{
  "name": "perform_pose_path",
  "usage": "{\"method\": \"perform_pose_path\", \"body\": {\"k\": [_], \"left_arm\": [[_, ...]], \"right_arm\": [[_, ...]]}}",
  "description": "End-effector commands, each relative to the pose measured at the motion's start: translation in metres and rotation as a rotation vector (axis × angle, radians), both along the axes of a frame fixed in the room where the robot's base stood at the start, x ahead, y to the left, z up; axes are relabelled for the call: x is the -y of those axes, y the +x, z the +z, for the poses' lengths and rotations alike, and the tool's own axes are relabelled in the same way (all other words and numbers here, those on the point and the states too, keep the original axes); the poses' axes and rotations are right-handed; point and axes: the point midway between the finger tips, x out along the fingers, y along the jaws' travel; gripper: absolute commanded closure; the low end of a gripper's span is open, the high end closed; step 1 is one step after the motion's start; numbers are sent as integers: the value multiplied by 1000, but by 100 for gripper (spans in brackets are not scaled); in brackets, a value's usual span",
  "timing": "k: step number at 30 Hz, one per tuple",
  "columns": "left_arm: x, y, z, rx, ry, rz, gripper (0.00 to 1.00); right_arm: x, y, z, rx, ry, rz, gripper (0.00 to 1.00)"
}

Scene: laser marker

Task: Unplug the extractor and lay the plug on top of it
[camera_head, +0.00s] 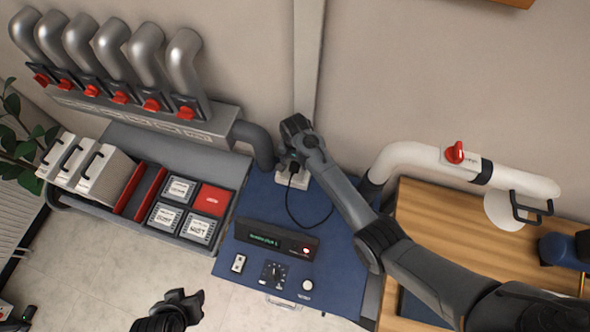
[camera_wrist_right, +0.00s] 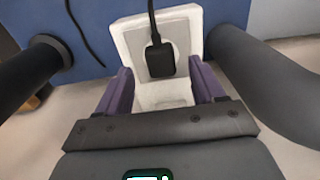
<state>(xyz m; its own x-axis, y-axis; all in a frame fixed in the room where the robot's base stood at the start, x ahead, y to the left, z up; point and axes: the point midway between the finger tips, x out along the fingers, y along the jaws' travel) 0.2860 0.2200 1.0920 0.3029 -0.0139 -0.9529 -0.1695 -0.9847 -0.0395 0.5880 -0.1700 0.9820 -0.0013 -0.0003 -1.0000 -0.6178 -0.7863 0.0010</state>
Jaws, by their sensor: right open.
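The black plug (camera_head: 293,168) sits in a white wall socket (camera_head: 291,179) behind the blue extractor (camera_head: 345,268). Its black cable (camera_head: 297,213) loops down over the blue top. My right gripper (camera_head: 291,157) is at the socket, its fingers partly hidden by its own body in the head view. In the right wrist view, its purple fingers (camera_wrist_right: 161,72) are open, one on each side of the plug (camera_wrist_right: 160,60), with gaps between them and it. The white socket (camera_wrist_right: 135,43) is behind the plug. My left gripper (camera_head: 188,303) is low at the bottom; its opening is unclear.
A black display unit (camera_head: 277,240) and small controls are on the blue unit. Left is a grey shelf (camera_head: 152,152) with labelled boxes, below several grey ducts (camera_head: 148,58) with red handles. A white pipe (camera_head: 415,154) and wooden bench (camera_head: 445,222) are on the right.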

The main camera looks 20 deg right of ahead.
Motion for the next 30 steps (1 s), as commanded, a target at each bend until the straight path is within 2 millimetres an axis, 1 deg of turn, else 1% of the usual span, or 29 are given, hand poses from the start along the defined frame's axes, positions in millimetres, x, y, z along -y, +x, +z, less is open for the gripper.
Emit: {"method": "perform_pose_path", "body": {"k": [1, 3, 9, 30], "left_arm": [[0, 0, -4, 1, 0, 0, 57], [0, 0, -7, 2, 0, 0, 57], [1, 0, -12, 4, -3, 2, 57], [2, 1, -10, 4, -10, 6, 57]], "right_arm": [[0, 0, -8, -1, 1, 1, 32], [-1, 0, -15, 0, 0, 2, 32], [-1, 1, -26, 1, 1, 2, 32], [-1, 1, -27, 1, 0, 1, 32]]}}
